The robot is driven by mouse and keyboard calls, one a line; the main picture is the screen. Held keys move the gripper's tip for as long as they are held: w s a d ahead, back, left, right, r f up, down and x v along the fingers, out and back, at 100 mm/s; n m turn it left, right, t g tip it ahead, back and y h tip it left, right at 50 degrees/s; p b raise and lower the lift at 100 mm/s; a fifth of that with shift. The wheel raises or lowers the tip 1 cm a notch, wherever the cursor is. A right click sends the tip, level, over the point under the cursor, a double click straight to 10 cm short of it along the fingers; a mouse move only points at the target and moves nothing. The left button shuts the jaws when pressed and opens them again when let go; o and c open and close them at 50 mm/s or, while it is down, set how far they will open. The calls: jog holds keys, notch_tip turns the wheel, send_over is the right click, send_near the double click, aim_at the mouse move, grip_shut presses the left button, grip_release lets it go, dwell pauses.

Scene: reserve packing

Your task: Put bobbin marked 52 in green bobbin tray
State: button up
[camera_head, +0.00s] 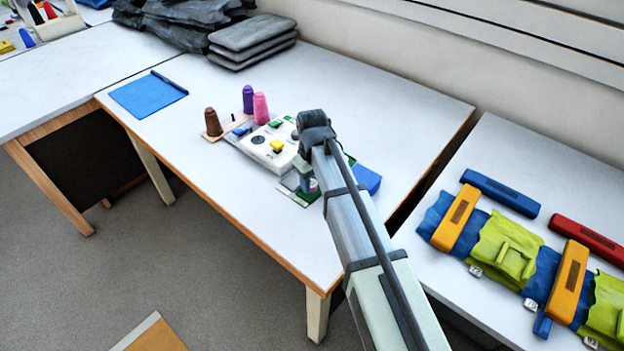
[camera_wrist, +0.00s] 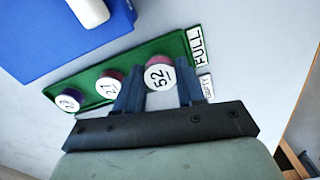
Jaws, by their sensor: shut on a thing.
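In the wrist view, the bobbin marked 52 (camera_wrist: 160,76) has a white top face and a pinkish side. It is between the two fingers of my gripper (camera_wrist: 158,92), which is shut on it. The bobbin is over the end of the green bobbin tray (camera_wrist: 150,49) nearest the FULL label (camera_wrist: 196,46). I cannot tell whether it touches the tray. Two other bobbins are in a row along the tray, one marked 27 (camera_wrist: 108,86) and a purple-sided one (camera_wrist: 67,100) whose number is hard to read. In the head view my arm hides most of the tray.
A blue object (camera_wrist: 60,35) with a white cylinder (camera_wrist: 88,10) lies beside the tray. In the head view, a white machine (camera_head: 268,148) and brown, purple and pink thread cones (camera_head: 261,108) stand close by. The table's front and right are clear.

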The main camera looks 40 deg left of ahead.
jog(key=shift+f, duration=0.35)
jog(key=o, duration=1.1)
jog(key=shift+r, duration=0.1)
notch_tip(320, 180, up, 13)
dwell(0.5)
